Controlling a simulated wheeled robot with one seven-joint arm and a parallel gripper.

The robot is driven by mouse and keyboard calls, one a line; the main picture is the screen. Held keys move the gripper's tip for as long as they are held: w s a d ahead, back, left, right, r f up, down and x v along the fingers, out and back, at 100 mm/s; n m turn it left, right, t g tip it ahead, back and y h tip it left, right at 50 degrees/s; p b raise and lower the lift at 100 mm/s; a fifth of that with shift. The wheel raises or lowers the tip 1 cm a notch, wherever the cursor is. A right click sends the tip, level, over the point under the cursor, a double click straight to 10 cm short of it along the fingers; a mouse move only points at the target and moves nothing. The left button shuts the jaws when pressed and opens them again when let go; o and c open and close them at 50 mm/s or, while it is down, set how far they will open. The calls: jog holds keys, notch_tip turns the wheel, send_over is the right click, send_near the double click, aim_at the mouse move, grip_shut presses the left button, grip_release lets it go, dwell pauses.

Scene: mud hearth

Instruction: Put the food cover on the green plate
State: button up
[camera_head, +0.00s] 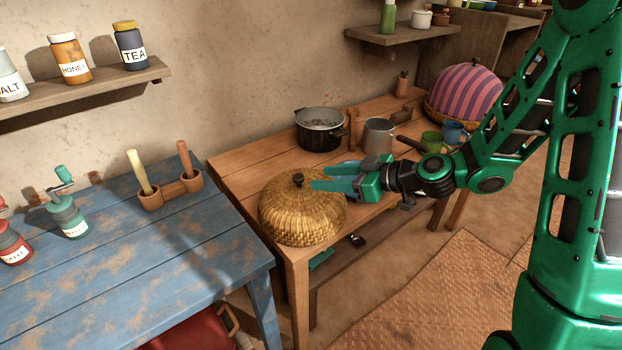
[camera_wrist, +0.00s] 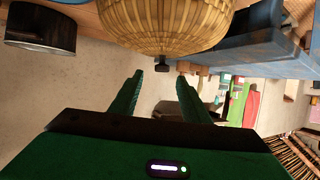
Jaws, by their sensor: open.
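A woven straw food cover (camera_head: 300,215), a dome with a dark knob (camera_head: 298,180) on top, sits at the near left corner of the wooden table. My gripper (camera_head: 313,178) is open and empty, its fingers pointing left at the knob. In the wrist view, the knob (camera_wrist: 162,66) of the straw cover (camera_wrist: 165,25) lies just beyond the tips of my open gripper (camera_wrist: 160,75). I cannot make out a green plate for certain. A green edge (camera_head: 320,259) shows below the tabletop, partly hidden, and I cannot tell what it is.
A pink-and-purple striped dome (camera_head: 467,92) stands at the table's far end. A black pot (camera_head: 320,130), a metal pot (camera_head: 379,136), a green cup (camera_head: 432,141) and a blue cup (camera_head: 454,131) stand behind my gripper. The blue table (camera_head: 130,260) is close on the left.

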jog(key=shift+v, duration=1.4)
jog(key=s+d+f+m+g+h, duration=0.1)
jog(key=s+d+m+g+h, duration=0.2)
jog(key=s+d, duration=0.5)
jog(key=s+d+f+m+g+h, duration=0.1)
jog(key=s+d+m+h, duration=0.35)
jog(key=d, duration=0.75)
jog(key=s+d+r+m+g+h, duration=0.1)
jog(key=s+d+r+m, duration=0.1)
jog(key=s+d+m, duration=0.3)
jog(key=s+d+r+m+g+h, duration=0.2)
jog(key=s+d+m, duration=0.3)
jog(key=s, duration=0.7)
jog(key=shift+s+r+g, duration=0.3)
jog(key=shift+s+r, duration=0.1)
jog(key=shift+r, duration=0.35)
jog(key=shift+h, duration=0.25)
jog(key=shift+w+d+f, duration=0.1)
jog(key=shift+w+f, duration=0.15)
jog(key=shift+w, duration=0.45)
